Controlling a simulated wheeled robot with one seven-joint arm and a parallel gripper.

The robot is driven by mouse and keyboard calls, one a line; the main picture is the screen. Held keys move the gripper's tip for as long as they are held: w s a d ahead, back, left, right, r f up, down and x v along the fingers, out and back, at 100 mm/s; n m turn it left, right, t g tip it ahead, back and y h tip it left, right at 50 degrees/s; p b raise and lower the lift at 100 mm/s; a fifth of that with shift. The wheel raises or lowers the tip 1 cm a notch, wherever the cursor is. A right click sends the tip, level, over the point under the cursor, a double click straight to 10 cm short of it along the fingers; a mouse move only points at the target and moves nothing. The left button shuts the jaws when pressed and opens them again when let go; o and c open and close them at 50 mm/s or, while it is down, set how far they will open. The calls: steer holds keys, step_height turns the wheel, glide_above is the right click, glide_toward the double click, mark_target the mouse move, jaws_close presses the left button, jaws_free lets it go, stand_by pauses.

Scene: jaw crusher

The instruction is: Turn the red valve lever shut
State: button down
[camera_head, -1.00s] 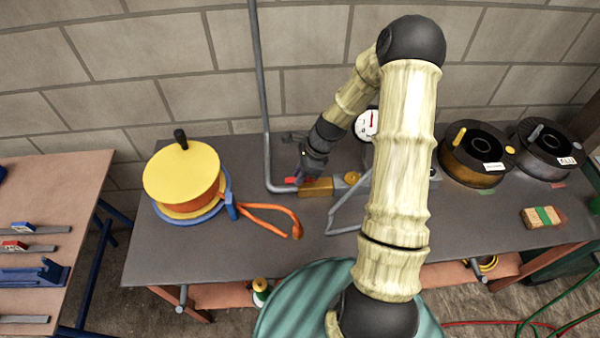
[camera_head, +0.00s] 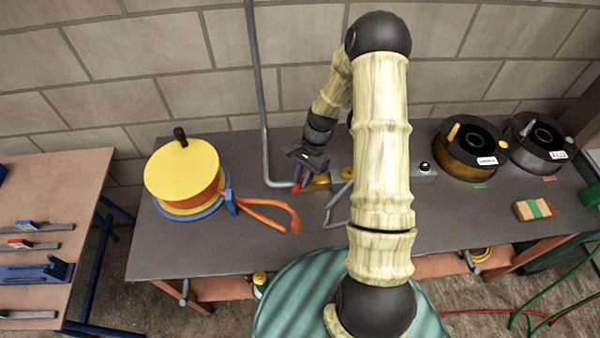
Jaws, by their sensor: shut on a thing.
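The red valve lever (camera_head: 297,186) shows as a small red piece beside the brass valve body (camera_head: 318,182), at the lower end of the grey pipe (camera_head: 265,120). My gripper (camera_head: 302,174) is at the lever, pointing down, and is shut on it. The fingers cover part of the lever, so its full length is hidden. The lever now points toward the front of the bench, across the line of the pipe as far as I can tell.
A yellow-topped hose reel (camera_head: 182,172) with an orange hose (camera_head: 268,212) stands left on the grey bench (camera_head: 205,245). Two dark reels (camera_head: 472,152) and a wooden block with a green band (camera_head: 535,210) are at right. A brick wall (camera_head: 150,60) is close behind.

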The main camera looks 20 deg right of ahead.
steer(key=shift+s+d+n+g+h+p, duration=0.1)
steer(key=shift+s+d+n+g+h, duration=0.3)
steer(key=shift+n, duration=1.15)
steer(key=shift+s+d+n+g+h+p, duration=0.2)
steer(key=shift+d+n+h, duration=0.35)
steer(key=shift+n, duration=0.95)
steer(key=shift+s+d+n+g+h+p, duration=0.15)
steer(key=shift+d+n+g+h, duration=0.3)
steer(key=shift+n, duration=1.1)
steer(key=c, duration=1.3)
jaws_free()
steer(key=shift+s, duration=0.1)
steer(key=shift+r, duration=0.15)
steer(key=b+v, duration=0.2)
steer(key=v, duration=1.5)
steer(key=shift+s+a+r, duration=0.1)
steer(key=shift+s+r, duration=0.05)
steer(key=shift+r, duration=0.05)
